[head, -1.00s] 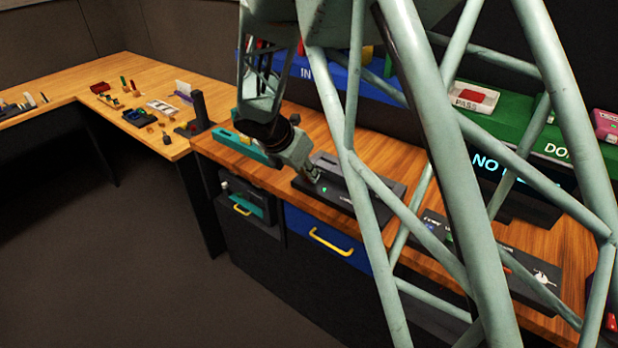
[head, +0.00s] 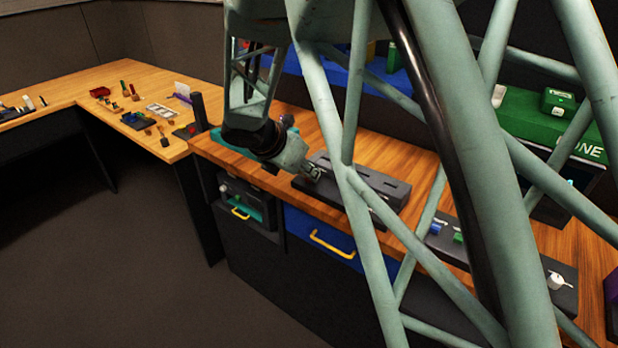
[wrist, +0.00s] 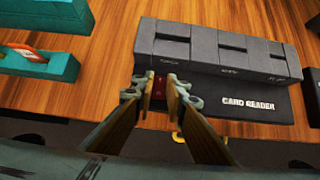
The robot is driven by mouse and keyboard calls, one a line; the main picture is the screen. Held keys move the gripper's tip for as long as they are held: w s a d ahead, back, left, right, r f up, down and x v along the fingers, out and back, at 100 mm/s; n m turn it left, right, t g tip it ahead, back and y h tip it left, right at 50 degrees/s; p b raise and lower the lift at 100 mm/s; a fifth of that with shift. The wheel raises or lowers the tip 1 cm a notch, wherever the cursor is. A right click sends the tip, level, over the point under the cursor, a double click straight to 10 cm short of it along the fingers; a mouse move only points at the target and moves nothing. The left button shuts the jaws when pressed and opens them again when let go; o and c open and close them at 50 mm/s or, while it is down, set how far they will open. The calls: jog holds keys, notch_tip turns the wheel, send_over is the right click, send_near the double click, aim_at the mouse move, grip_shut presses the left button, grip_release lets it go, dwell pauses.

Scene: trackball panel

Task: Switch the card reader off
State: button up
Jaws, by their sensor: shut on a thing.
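The card reader (wrist: 220,53) is a dark grey block with slots on its raised back and a low front plate lettered CARD READER. It also shows on the wooden bench in the head view (head: 375,182). My gripper (wrist: 159,88) is at the reader's left end, its fingers close together around a small dark red piece (wrist: 159,85). I cannot tell whether this piece is part of the reader. In the head view my gripper (head: 312,173) is over the reader's left part. No lit lamp on the reader is visible; my fingers may hide it.
A teal holder (wrist: 40,62) stands left of the reader. Right of it on the bench is a panel with a blue switch (head: 436,228) and a white knob (head: 556,281). A blue drawer (head: 320,238) with a yellow handle is below. A side table (head: 100,80) stands left.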

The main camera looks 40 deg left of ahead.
aim_at(308, 179)
jog(key=shift+s+d+f+t+b, duration=0.2)
jog(key=shift+f+t+b, duration=0.25)
jog(key=shift+b, duration=0.7)
jog(key=shift+r+t, duration=0.15)
jog(key=shift+t, duration=0.4)
jog(key=o, duration=0.8)
jog(key=shift+r, duration=0.1)
jog(key=shift+c, duration=0.2)
jog(key=shift+o, duration=0.4)
jog(key=shift+a, duration=0.1)
jog(key=shift+a+r, duration=0.1)
jog(key=shift+r, duration=0.1)
notch_tip(308, 179, up, 10)
jog(key=shift+f, duration=0.15)
